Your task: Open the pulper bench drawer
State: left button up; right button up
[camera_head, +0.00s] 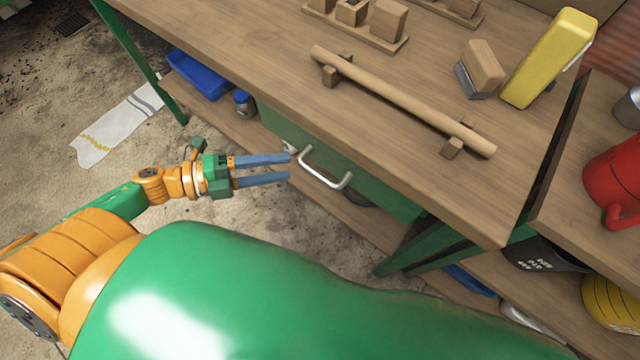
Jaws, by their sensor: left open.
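The green bench drawer (362,187) sits under the wooden bench top and looks shut, its front in line with the bench frame. Its silver bar handle (325,179) sticks out from the front. My left gripper (290,167) is open, its two blue-grey fingers pointing right at the handle's left end. The fingertips are very close to the handle; I cannot tell whether they touch it. Nothing shows between the fingers. My right gripper is not in view.
The bench top (270,50) holds a wooden rod (400,100) on blocks, a brush (480,68) and a yellow object (548,60). A red mug (612,178) stands at the right. A lower shelf holds a blue tray (198,76). A towel (115,125) lies on the floor.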

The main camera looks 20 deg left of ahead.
aim_at(318, 174)
pick_arm(q)
jog(key=d, duration=0.2)
jog(key=d+m+g, duration=0.1)
jog(key=d, duration=0.2)
jog(key=w+d+m+g+h, duration=0.1)
jog(key=d, duration=0.2)
jog(key=shift+d+r, duration=0.1)
jog(key=shift+r, duration=0.15)
jog(key=shift+s, duration=0.1)
grip_shut()
dwell(0.9)
